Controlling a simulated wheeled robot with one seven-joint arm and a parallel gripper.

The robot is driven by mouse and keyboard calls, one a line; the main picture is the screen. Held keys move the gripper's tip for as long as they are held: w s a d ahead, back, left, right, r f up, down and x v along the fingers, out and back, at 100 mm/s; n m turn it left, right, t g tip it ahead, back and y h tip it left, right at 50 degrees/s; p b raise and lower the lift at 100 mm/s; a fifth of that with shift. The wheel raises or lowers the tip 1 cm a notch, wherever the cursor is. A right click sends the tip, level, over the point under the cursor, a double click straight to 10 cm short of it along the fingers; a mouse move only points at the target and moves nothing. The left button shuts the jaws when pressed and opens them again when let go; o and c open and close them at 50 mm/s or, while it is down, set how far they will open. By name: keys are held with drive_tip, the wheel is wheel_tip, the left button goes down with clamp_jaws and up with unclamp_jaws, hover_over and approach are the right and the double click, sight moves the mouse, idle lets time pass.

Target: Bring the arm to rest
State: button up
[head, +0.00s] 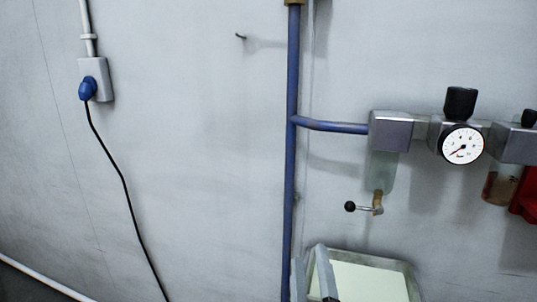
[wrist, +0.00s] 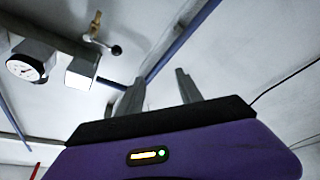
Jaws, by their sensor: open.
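My gripper (wrist: 160,78) shows in the wrist view with its two grey fingers apart and nothing between them. Its purple body with a small lit display fills the bottom of that view. In the head view, the finger tips of my gripper (head: 309,260) rise from the bottom edge, in front of the wall and just left of a pale tray-like thing. No object is held. Most of my arm is out of view.
A blue pipe (head: 291,170) runs down the wall and branches to a grey filter block (head: 391,131). A small black-knobbed lever (head: 363,208) hangs below it. A pressure gauge (head: 462,145) is farther right. A blue plug (head: 87,89) and black cable are left. The wall between is mostly bare.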

drive_tip(key=s+d+f+m+g+y+p, duration=0.1)
drive_tip(key=s+d+f+m+g+y, duration=0.2)
drive_tip(key=s+f, duration=0.7)
drive_tip(key=s+d+f+m+g+h+p, duration=0.1)
drive_tip(key=s+d+m, duration=0.2)
drive_tip(key=s, duration=1)
drive_tip(key=s+d+f+m+g+h+p, duration=0.1)
drive_tip(key=s+d, duration=0.5)
drive_tip(key=s, duration=0.8)
drive_tip(key=f+m+g, duration=0.1)
drive_tip(key=m, duration=0.1)
drive_tip(key=shift+d+m, duration=0.15)
drive_tip(key=shift+m, duration=0.15)
